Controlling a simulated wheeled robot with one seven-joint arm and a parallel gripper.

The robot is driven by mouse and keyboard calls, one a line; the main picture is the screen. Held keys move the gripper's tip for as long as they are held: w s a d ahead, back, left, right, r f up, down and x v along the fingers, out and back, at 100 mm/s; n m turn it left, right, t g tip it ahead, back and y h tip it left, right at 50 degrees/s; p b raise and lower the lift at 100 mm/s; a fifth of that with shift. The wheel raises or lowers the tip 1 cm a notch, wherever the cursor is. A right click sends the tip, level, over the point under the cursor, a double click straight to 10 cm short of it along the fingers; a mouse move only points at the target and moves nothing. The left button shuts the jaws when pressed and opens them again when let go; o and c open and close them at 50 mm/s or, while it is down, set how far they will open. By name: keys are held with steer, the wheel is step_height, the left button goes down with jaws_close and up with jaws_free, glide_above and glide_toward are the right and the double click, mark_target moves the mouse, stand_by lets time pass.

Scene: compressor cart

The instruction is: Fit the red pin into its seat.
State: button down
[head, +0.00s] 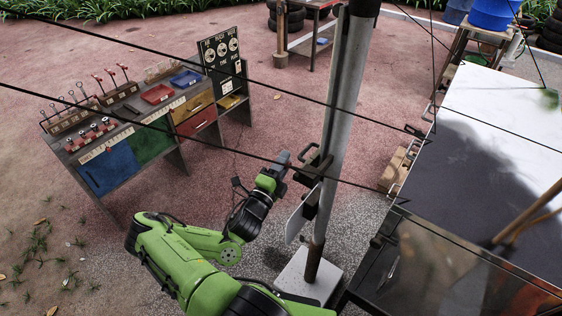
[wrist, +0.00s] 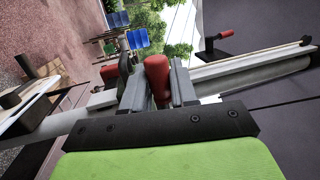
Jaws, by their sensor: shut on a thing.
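The red pin (wrist: 157,76) shows its thick red end in the wrist view, between the two grey fingers of my gripper (wrist: 158,98). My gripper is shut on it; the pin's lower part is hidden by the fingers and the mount. In the head view my gripper (head: 283,162) is just left of the grey post, close to its dark bracket (head: 318,163); the pin cannot be made out there. I cannot tell which part is the pin's seat.
The grey post (head: 345,95) stands on a pale base plate (head: 308,277). A red-handled part (wrist: 226,34) shows at the upper right of the wrist view. A tool bench (head: 140,115) stands left and a large white-topped cart (head: 500,110) right. Dark cables cross the head view.

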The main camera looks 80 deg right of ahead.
steer(key=shift+s+a, duration=0.35)
steer(key=shift+s, duration=0.4)
steer(key=c, duration=0.8)
jaws_free()
